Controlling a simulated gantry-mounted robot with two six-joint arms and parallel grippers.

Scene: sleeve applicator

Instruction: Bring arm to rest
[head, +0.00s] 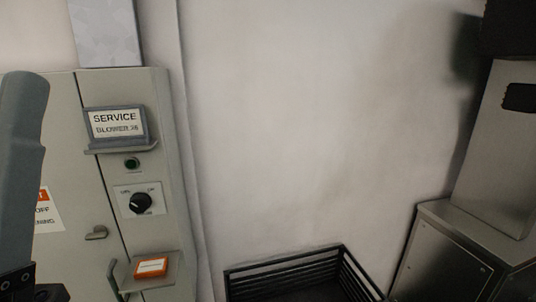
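A grey-blue link of my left arm comes in along the left edge in the head view, in front of the cabinet. A black part at the bottom left corner seems to belong to the same arm. No fingertips of my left gripper show. My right arm and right gripper are not in the picture.
A grey control cabinet (62,115) at left carries a service sign (116,125), a black rotary knob (140,203) and an orange-and-white item (151,267) on a small shelf. A black slatted crate (290,262) stands at bottom centre, a metal machine (440,262) at right. Bare wall lies between.

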